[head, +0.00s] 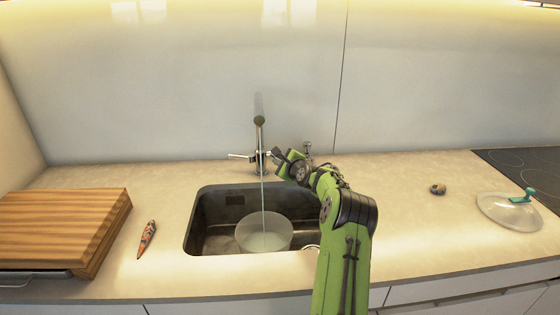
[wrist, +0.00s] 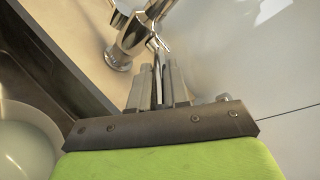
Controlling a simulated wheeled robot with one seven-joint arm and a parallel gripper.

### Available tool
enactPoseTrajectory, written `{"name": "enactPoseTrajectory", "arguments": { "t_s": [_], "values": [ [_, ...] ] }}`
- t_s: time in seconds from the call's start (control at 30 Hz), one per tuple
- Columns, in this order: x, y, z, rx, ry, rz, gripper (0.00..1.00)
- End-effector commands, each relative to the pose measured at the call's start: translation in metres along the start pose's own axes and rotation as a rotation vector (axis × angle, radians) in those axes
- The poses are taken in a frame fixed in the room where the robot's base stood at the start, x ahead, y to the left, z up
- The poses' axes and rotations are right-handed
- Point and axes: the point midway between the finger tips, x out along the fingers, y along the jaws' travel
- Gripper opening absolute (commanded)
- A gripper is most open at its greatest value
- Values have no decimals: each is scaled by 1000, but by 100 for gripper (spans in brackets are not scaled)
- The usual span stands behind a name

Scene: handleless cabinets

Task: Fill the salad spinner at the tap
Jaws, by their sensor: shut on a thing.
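The salad spinner (head: 264,238) is a clear, pale bowl standing in the dark sink, with cloudy-looking water inside; its edge also shows at the left of the wrist view (wrist: 22,150). The chrome tap (head: 259,145) stands behind the sink, and a thin stream of water (head: 263,195) falls from it into the bowl. The grip itself is partly hidden.
The dark sink (head: 212,195) surrounds the bowl. A wooden board (head: 60,225) and a patterned, pointed item (head: 147,238) lie to the left. A small round object (head: 438,189), a clear lid with teal handle (head: 510,211) and a black hob (head: 525,165) are at the right.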

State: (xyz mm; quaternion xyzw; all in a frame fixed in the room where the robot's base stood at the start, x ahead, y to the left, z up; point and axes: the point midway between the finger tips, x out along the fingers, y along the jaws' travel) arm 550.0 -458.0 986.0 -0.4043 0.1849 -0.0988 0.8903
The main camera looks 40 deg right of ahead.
Motion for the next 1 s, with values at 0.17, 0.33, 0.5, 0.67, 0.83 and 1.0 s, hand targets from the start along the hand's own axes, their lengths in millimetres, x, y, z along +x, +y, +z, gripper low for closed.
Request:
{"name": "enactPoseTrajectory", "arguments": {
  "t_s": [0.17, 0.33, 0.5, 0.67, 0.83, 1.0],
  "values": [
    [2, 6, -4, -17, -29, -37, 0],
    [1, 7, -5, -33, -53, -77, 0],
    [1, 5, -3, -33, -52, -77, 0],
    [1, 5, -4, -33, -52, -76, 31],
    [1, 5, -4, -33, -51, -76, 41],
    [0, 5, -4, -33, -51, -76, 41]
  ]
}}
